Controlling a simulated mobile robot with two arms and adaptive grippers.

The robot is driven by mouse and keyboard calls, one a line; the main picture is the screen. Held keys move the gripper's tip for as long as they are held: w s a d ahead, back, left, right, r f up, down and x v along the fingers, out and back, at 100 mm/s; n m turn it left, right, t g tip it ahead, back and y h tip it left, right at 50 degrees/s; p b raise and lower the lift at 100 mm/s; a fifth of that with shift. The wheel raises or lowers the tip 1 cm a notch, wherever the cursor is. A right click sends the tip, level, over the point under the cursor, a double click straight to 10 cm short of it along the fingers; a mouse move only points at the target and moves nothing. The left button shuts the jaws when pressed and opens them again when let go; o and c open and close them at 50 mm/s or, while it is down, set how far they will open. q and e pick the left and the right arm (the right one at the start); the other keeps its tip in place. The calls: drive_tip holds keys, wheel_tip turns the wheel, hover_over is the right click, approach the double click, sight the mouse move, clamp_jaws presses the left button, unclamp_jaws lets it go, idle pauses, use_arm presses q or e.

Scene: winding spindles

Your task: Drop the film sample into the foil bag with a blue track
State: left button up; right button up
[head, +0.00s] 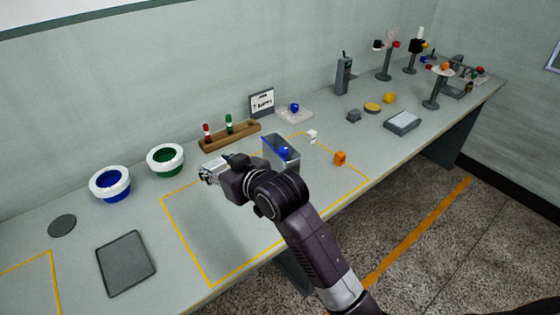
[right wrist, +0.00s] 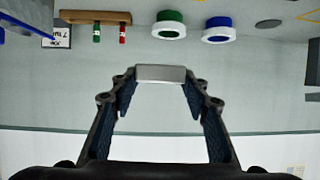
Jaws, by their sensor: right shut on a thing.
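The film sample appears to be the silver-grey flat piece (right wrist: 161,73) held between the fingertips of my right gripper (right wrist: 160,92) in the right wrist view. In the head view the right gripper (head: 208,174) is above the table, left of the foil bag, and the held piece is hard to make out. The foil bag with a blue track (head: 270,156) is a grey upright pouch with a blue strip along its top and a blue knob. My arm partly hides its lower part. A blue edge and grey surface show at the upper left of the right wrist view. My left gripper is not in view.
White-rimmed blue (head: 110,184) and green (head: 166,160) bowls stand at the left. A wooden rack (head: 230,137) with red and green vials is behind the bag. A grey tablet-like plate (head: 126,263) lies front left.

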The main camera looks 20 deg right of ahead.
use_arm(q)
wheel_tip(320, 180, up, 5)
drive_tip(key=p, duration=0.4)
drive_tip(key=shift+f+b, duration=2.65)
drive_tip(key=shift+b, duration=0.05)
use_arm(e)
drive_tip(key=w+d+f, duration=0.1)
drive_tip(key=w+d, duration=0.3)
drive_tip(key=d, duration=0.7)
drive_tip(key=w+d, duration=0.4)
drive_tip(key=d, duration=0.6)
drive_tip(key=shift+w+d+f, duration=0.25)
drive_tip(key=shift+d+f, duration=0.15)
drive_tip(key=shift+w+a, duration=0.1)
drive_tip(key=shift+w, duration=0.05)
drive_tip(key=shift+w+a, duration=0.25)
drive_tip(key=shift+w, duration=0.35)
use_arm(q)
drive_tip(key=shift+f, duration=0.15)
use_arm(e)
drive_tip(key=shift+f, duration=0.15)
